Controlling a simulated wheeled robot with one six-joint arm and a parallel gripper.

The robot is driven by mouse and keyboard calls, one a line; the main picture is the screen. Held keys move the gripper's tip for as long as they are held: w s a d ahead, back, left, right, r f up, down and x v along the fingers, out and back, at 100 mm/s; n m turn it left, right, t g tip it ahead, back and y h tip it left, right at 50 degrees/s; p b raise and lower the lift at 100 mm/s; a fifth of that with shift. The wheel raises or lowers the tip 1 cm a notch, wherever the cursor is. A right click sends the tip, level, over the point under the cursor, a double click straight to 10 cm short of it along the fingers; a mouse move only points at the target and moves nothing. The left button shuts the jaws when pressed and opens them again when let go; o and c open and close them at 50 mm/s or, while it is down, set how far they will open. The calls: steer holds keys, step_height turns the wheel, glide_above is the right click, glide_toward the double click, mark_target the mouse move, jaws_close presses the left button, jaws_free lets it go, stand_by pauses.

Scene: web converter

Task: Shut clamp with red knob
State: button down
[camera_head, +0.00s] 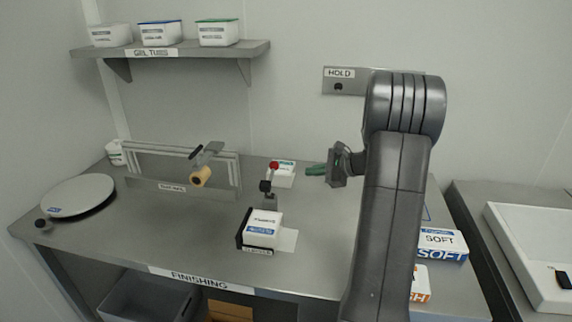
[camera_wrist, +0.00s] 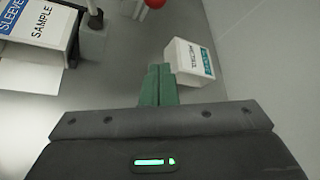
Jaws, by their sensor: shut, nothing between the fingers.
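In the wrist view the red knob (camera_wrist: 154,3) is cut off by the top edge, and most of the clamp is out of that picture. My gripper (camera_head: 308,170) has green fingers and is to the right of the knob, apart from it. In the wrist view the gripper's fingertips (camera_wrist: 159,70) are together with nothing between them.
A white box (camera_head: 284,180) stands just behind and right of the clamp; it also shows in the wrist view (camera_wrist: 185,62). A boxed sample on a dark holder (camera_head: 262,230) is in front. A roller frame (camera_head: 200,172) stands left. The bench front is mostly clear.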

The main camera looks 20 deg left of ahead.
mark_target(271, 179)
steer(key=shift+s, duration=0.1)
steer(key=s+a+f+p, duration=0.1)
steer(key=a+p, duration=0.2)
steer(key=a, duration=0.6)
steer(key=shift+s+a+p, duration=0.15)
steer(key=shift+s+p, duration=0.15)
steer(key=shift+p, duration=0.1)
steer(key=shift+s+r+n+t+b, duration=0.3)
steer(key=shift+s+n+t+b, duration=0.15)
steer(key=shift+b, duration=1.7)
steer(key=s+d+r+n+t+y+b, duration=0.1)
steer(key=s+n+b, duration=0.3)
steer(key=b, duration=1.4)
steer(key=s+d+r+n+t+y+b, duration=0.1)
steer(key=s+n+y+b, duration=0.3)
steer(key=b, duration=1.4)
steer(key=shift+s+d+r+n+t, duration=0.2)
steer(key=shift+s+r+n+t, duration=0.2)
steer(key=shift+n+t, duration=0.45)
steer(key=shift+s+r+y, duration=0.1)
steer(key=shift+y, duration=0.2)
